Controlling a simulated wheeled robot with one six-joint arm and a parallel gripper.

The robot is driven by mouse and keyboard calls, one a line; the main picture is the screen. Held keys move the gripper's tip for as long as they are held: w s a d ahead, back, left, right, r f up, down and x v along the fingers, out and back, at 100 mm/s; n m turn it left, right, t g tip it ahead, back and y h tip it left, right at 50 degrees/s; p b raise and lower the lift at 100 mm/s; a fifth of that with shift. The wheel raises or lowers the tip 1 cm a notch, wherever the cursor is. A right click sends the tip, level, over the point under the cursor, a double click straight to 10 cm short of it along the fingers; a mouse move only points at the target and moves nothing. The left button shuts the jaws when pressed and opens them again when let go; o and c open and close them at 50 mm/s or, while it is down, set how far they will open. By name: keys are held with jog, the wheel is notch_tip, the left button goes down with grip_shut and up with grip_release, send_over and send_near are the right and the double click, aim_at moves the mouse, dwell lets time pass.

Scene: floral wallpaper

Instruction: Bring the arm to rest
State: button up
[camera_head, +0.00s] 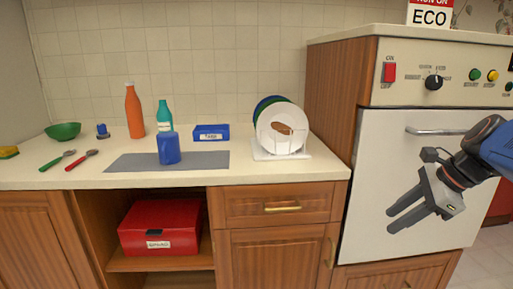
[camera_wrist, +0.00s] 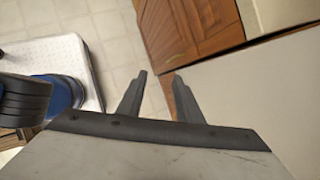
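My gripper (camera_head: 398,216) is at the right in the head view, in front of the white dishwasher door (camera_head: 385,165). Its two dark fingers point left and slightly down, with a gap between them and nothing held. In the wrist view the fingers (camera_wrist: 161,82) also stand apart and empty. Beyond them are the floor and a wooden cabinet front. My blue arm comes in from the right edge of the head view.
The counter (camera_head: 270,176) holds a blue container (camera_head: 168,148) on a grey mat (camera_head: 120,162), bottles, a green bowl (camera_head: 63,131), cutlery and a plate rack (camera_head: 282,153). A red box (camera_head: 160,225) sits in the open shelf below. The dishwasher handle (camera_head: 440,131) juts out near my arm.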

jog(key=s+a+f+n+h, duration=0.4)
jog(key=s+f+n, duration=0.7)
jog(key=n, duration=1)
jog(key=shift+s+a+f+n, duration=0.2)
jog(key=shift+s+a+n, duration=0.2)
jog(key=shift+s+a, duration=0.45)
jog(key=shift+c, duration=0.4)
dwell(0.8)
